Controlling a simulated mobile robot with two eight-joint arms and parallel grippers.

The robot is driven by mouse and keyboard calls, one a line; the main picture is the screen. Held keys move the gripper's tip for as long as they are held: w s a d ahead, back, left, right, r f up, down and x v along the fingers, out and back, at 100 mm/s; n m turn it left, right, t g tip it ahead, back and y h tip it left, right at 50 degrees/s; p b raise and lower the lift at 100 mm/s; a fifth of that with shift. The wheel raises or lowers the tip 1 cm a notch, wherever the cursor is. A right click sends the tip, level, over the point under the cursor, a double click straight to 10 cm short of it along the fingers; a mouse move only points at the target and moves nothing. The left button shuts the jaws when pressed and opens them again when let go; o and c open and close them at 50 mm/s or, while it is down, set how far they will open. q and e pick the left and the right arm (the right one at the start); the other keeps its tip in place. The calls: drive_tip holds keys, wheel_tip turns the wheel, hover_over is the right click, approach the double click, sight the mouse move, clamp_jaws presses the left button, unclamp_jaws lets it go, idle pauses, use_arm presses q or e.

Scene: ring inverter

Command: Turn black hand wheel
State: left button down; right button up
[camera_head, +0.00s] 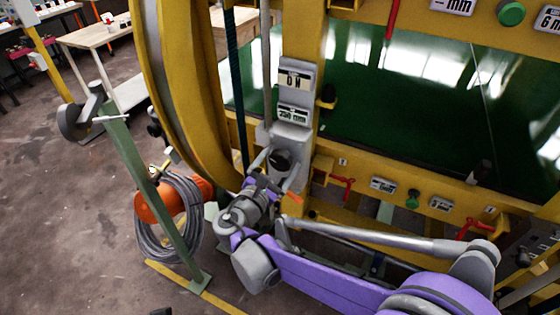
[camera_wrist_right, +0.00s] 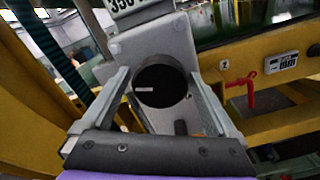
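The black hand wheel (camera_head: 279,160) is a round dark knob on a grey box fixed to the yellow machine frame. In the right wrist view the hand wheel (camera_wrist_right: 160,86) faces me, with a small light mark on its front. My right gripper (camera_head: 276,174) is just in front of and below it. In the wrist view its two fingers (camera_wrist_right: 160,77) are spread wide, one on each side of the wheel, with gaps visible. Whether the fingertips reach past the wheel's face is hard to tell. My left gripper is not in view.
Display plates (camera_head: 296,75) sit above the wheel. A red lever (camera_head: 343,184) is on the yellow beam to its right. A green post (camera_head: 150,190) and an orange reel with grey hose (camera_head: 170,203) stand at left. Open floor (camera_head: 60,200) lies further left.

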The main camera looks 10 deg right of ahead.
drive_tip(key=c, duration=1.1)
drive_tip(key=shift+o, duration=0.2)
drive_tip(key=m, duration=0.5)
drive_tip(key=shift+m+p, duration=0.3)
drive_tip(key=shift+p, duration=0.1)
drive_tip(key=m, duration=0.5)
drive_tip(key=shift+m+p, duration=0.3)
drive_tip(key=o, duration=1.3)
drive_tip(key=shift+c, duration=0.2)
drive_tip(key=shift+s+a, duration=0.15)
